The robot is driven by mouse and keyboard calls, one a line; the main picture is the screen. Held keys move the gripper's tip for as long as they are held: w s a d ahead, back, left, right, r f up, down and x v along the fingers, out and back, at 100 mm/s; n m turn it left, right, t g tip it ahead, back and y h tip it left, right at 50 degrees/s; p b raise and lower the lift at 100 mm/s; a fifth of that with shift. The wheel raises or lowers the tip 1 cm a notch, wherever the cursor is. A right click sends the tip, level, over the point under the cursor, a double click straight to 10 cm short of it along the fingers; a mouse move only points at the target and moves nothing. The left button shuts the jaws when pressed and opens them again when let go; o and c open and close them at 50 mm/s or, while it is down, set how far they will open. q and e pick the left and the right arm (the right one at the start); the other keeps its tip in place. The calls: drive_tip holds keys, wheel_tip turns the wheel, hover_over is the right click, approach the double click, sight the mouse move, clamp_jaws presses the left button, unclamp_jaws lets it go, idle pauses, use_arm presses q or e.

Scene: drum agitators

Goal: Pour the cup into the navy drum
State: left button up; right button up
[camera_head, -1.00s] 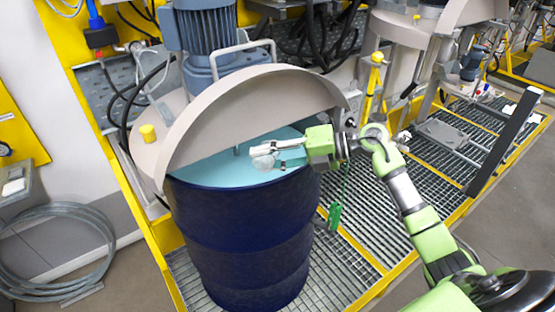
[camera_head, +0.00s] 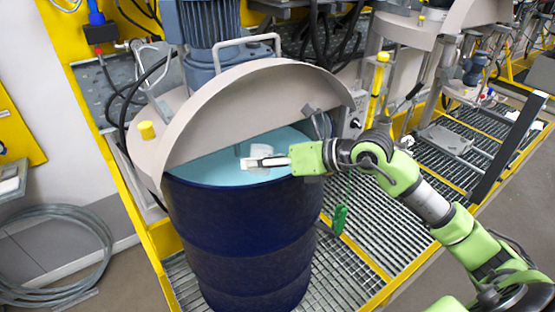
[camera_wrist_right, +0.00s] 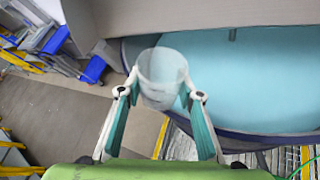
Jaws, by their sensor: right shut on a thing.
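The navy drum (camera_head: 240,235) stands upright on the metal grating, its open top partly under a raised beige half-round cover. Light blue contents (camera_head: 215,172) show inside; the drum's dark rim also shows in the wrist view (camera_wrist_right: 260,140). My right gripper (camera_head: 250,162) reaches in from the right, over the drum's opening in the head view. It is shut on a pale translucent cup (camera_wrist_right: 162,80), held between the fingertips. In the head view the cup (camera_head: 262,150) is small and partly hidden by the fingers. What it contains cannot be told. My left gripper is not in view.
The beige cover (camera_head: 250,105) arches close behind my gripper, with a motor (camera_head: 208,30) behind it. A green tag (camera_head: 339,219) hangs right of the drum. A yellow post (camera_head: 377,90) stands further right. Coiled cable (camera_head: 50,260) lies on the left floor.

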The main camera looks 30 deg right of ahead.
drive_tip(key=shift+s+a+r+n, duration=0.2)
drive_tip(key=shift+r+n, duration=0.05)
drive_tip(key=shift+n, duration=0.05)
drive_tip(key=a+f+n+t+h+b, duration=0.1)
drive_tip(key=b, duration=0.2)
drive_tip(key=shift+s, duration=0.3)
drive_tip(key=shift+s+a+f+n+t+h+b, duration=0.1)
drive_tip(key=shift+s+a+n+t+h+b, duration=0.25)
drive_tip(key=shift+n+b, duration=0.85)
drive_tip(key=shift+m+b, duration=0.35)
drive_tip(key=shift+m, duration=0.05)
